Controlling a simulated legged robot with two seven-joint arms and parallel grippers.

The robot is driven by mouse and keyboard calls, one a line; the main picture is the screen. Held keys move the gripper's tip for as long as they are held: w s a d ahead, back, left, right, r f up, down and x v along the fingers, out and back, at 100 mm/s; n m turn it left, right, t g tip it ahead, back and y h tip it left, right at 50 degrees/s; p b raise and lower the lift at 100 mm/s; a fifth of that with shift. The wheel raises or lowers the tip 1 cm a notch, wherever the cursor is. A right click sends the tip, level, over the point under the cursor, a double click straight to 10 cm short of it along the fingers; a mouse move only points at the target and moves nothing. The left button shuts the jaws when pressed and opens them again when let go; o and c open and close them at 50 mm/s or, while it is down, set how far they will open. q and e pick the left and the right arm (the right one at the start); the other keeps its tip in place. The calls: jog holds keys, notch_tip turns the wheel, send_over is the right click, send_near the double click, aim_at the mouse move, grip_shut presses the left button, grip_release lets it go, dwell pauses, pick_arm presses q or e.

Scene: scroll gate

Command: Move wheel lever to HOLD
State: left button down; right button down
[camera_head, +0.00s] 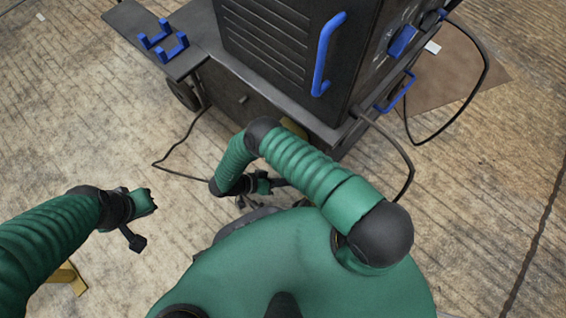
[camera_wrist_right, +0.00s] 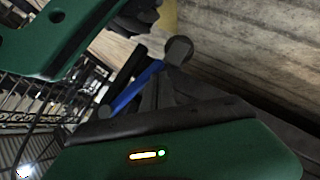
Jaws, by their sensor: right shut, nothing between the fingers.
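A black cart-like machine (camera_head: 268,50) stands at the top of the head view. I cannot pick out its wheel lever there; my right arm covers part of its lower side. In the right wrist view a blue bar (camera_wrist_right: 136,90) runs slantwise up to a grey round end (camera_wrist_right: 178,50). It may be the wheel lever, and no HOLD mark is readable. My right gripper (camera_head: 268,188) is low in front of the machine, shut and empty. My left gripper (camera_head: 142,222) hangs over the floor at the left, away from the machine; its jaw state is unclear.
A blue upright handle (camera_head: 325,55) and a lower blue handle (camera_head: 396,95) stick out from the machine. A side shelf (camera_head: 180,62) carries blue brackets (camera_head: 163,40). Black cables (camera_head: 180,143) lie near the machine. Wooden floor at left is mostly clear.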

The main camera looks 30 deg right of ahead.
jog(key=shift+s+f, duration=0.1)
jog(key=shift+s, duration=0.15)
dwell(0.3)
jog(key=p+v, duration=0.2)
jog(key=v, duration=1.5)
jog(key=shift+w+p, duration=0.2)
jog(key=shift+p, duration=0.2)
